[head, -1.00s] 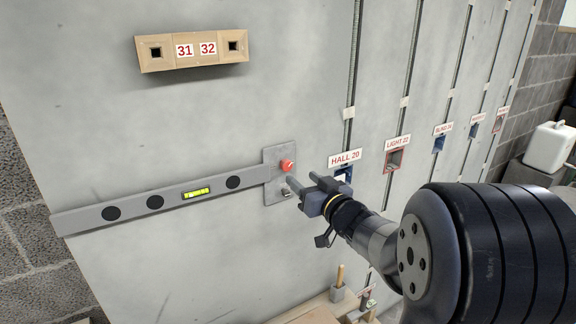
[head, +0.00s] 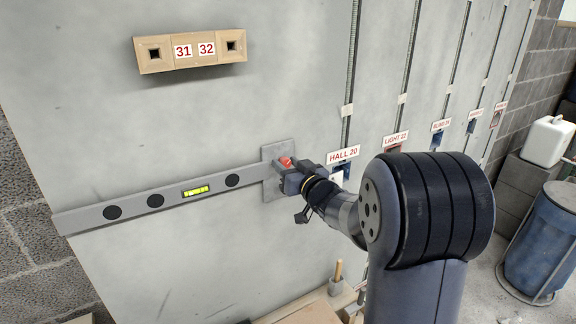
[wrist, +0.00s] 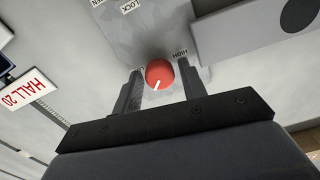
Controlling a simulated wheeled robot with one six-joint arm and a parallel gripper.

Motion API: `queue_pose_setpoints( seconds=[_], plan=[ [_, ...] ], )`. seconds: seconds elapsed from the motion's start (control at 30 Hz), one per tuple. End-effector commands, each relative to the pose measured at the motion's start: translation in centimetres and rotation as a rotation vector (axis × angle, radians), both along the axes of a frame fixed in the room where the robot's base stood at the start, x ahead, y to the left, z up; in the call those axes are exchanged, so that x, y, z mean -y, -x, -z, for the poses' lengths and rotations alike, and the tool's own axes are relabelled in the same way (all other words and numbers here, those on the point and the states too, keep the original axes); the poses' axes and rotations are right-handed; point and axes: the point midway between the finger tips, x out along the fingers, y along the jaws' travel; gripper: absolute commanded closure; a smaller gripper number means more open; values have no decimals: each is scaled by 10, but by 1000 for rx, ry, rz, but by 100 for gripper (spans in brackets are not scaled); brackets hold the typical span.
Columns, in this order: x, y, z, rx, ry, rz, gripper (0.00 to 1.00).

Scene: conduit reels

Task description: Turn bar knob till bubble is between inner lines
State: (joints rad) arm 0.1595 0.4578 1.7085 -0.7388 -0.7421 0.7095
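The grey level bar (head: 135,206) runs across the wall panel, its left end lower in the picture. A yellow-green vial (head: 196,191) sits in it; the bubble and lines are too small to read. The red knob (head: 286,161) is on a grey plate (head: 272,150) at the bar's right end. It also shows in the wrist view (wrist: 160,72) with a white pointer mark. My gripper (head: 283,170) is at the knob. In the wrist view its fingers (wrist: 162,88) stand open on either side of the knob, with narrow gaps showing.
HIGH (wrist: 180,54) and LOCK (wrist: 131,6) labels are near the knob. The HALL 20 sign (head: 343,155) is just right of my gripper. A wooden block marked 31 and 32 (head: 190,66) is higher on the wall. A blue barrel (head: 540,240) stands at right.

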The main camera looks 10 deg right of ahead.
Motion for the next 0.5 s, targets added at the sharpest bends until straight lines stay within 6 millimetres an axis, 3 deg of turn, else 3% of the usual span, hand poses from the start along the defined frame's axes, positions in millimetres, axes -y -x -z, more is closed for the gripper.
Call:
queue_pose_setpoints(
  seconds=[0.4, 0.5],
  plan=[
    [0, 0, 0, 0, 0, 0, 94],
    [0, 0, 1, 3, 10, 0, 94]
  ],
)
